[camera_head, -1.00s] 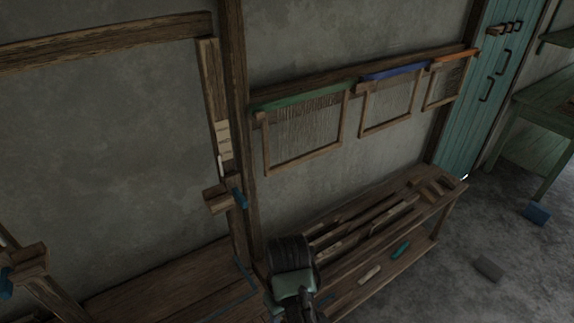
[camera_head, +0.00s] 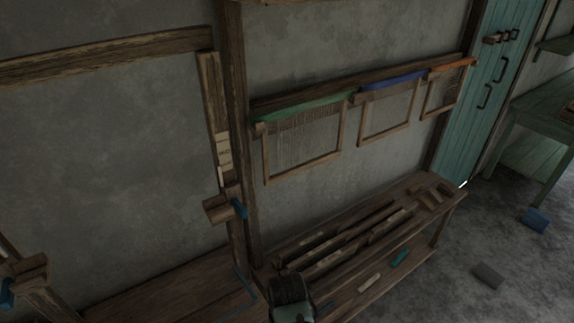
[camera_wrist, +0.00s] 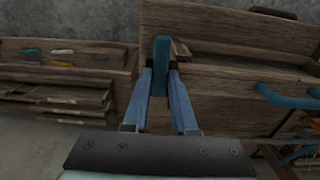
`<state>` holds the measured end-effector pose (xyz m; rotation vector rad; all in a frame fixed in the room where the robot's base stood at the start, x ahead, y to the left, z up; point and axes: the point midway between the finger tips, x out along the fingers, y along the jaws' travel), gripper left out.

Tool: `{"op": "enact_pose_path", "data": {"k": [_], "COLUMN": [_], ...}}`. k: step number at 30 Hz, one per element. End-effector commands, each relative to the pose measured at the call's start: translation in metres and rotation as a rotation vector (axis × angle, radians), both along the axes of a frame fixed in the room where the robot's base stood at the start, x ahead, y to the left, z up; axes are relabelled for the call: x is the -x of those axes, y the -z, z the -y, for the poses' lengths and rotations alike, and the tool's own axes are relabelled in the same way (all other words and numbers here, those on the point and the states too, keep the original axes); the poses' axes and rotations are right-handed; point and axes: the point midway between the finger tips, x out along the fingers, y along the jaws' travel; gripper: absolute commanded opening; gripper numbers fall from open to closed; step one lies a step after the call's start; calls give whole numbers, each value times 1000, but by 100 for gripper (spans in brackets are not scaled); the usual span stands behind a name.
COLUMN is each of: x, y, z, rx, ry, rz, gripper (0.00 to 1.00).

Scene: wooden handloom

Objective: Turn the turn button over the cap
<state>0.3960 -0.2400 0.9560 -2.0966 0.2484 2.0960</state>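A blue upright turn button (camera_wrist: 161,52) stands against the wooden front in the wrist view. My gripper (camera_wrist: 161,78) has its two blue fingers apart, one on each side of the button's lower part. Whether they touch it I cannot tell. A small wooden piece (camera_wrist: 181,50) sits just right of the button; I cannot tell whether it is the cap. In the head view, only a dark part of my arm shows at the bottom edge; the fingers and this button are out of sight there.
A blue bar handle (camera_wrist: 288,98) sticks out at right in the wrist view. A low wooden bench (camera_head: 340,250) with slats and tools stands right of the loom post (camera_head: 236,130). Blue (camera_head: 535,220) and grey (camera_head: 488,275) blocks lie on otherwise open floor.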

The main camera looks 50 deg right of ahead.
Motion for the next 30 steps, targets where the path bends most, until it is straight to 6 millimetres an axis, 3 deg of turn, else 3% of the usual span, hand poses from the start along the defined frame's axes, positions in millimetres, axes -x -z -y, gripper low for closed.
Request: {"op": "enact_pose_path", "data": {"k": [1,4,17,30], "x": [0,0,0,-2], "y": [0,0,-1,-2], "z": [0,0,-1,-5], "rx": [0,0,0,-2], "ry": [0,0,25,315], "rz": [0,0,-1,-2], "gripper": [15,0,0,0]}}
